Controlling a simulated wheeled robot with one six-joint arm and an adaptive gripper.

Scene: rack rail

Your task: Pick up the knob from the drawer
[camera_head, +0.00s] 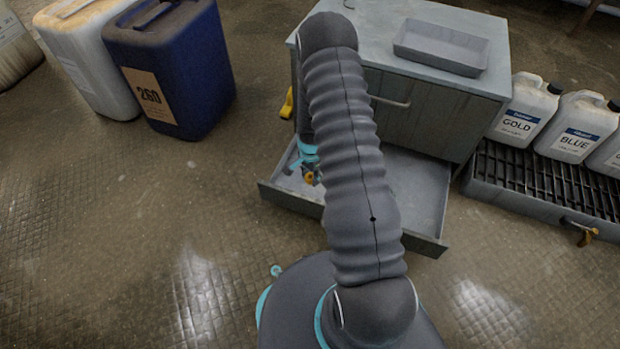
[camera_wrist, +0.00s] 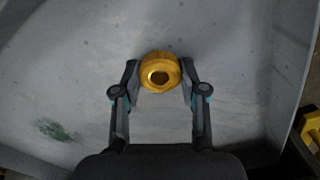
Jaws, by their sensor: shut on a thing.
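The knob (camera_wrist: 160,72) is a round yellow piece with a dark hole in its middle. In the wrist view it sits between the two fingertips of my gripper (camera_wrist: 160,80), which are shut on its sides. The open drawer (camera_head: 420,190) is a grey metal tray at the bottom of the cabinet. Its bare floor (camera_wrist: 60,80) fills most of the wrist view behind the knob. In the head view my gripper (camera_head: 309,172) is inside the left part of the drawer, partly hidden by my arm. I cannot tell whether the knob touches the drawer floor.
The cabinet (camera_head: 430,115) has a shallow grey tray (camera_head: 440,47) on top and a handle bar (camera_head: 390,102) on its front. A blue drum (camera_head: 185,80) and a white one (camera_head: 85,60) stand at left. Jugs (camera_head: 525,110) stand on a grated rack (camera_head: 540,185) at right.

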